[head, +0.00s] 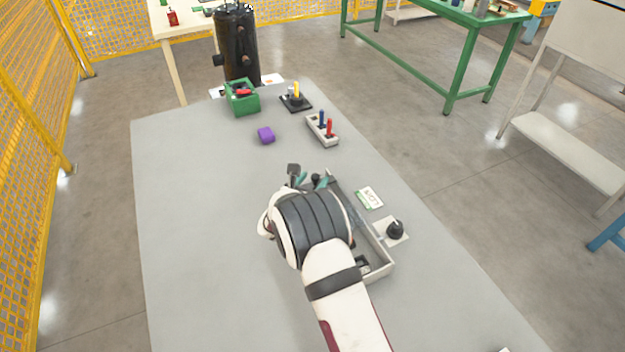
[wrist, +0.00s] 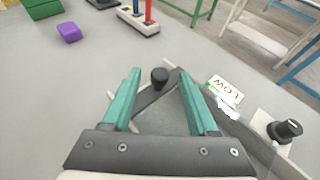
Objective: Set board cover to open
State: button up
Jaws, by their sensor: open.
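The board box is a shallow grey box (head: 378,268) on the grey table, largely hidden under my arm in the head view. A dark bar (wrist: 152,101) with a round black knob (wrist: 160,76) shows at its far end in the wrist view. A see-through panel, seemingly the board cover (wrist: 178,122), lies around the bar. How far it is raised I cannot tell. My gripper (head: 310,181) is over the box's far end. Its teal fingers (wrist: 157,86) are open, with the knob between or just beyond their tips. Contact cannot be made out.
Right of the box are a LOW card (head: 369,197) and a black dial (head: 395,230). Farther back are a purple block (head: 266,135), a two-lever unit (head: 322,131), a yellow-lever unit (head: 295,102) and a green bin (head: 242,101). The table's left side is clear.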

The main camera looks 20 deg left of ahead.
grip_shut()
dwell(0.3)
dwell(1.1)
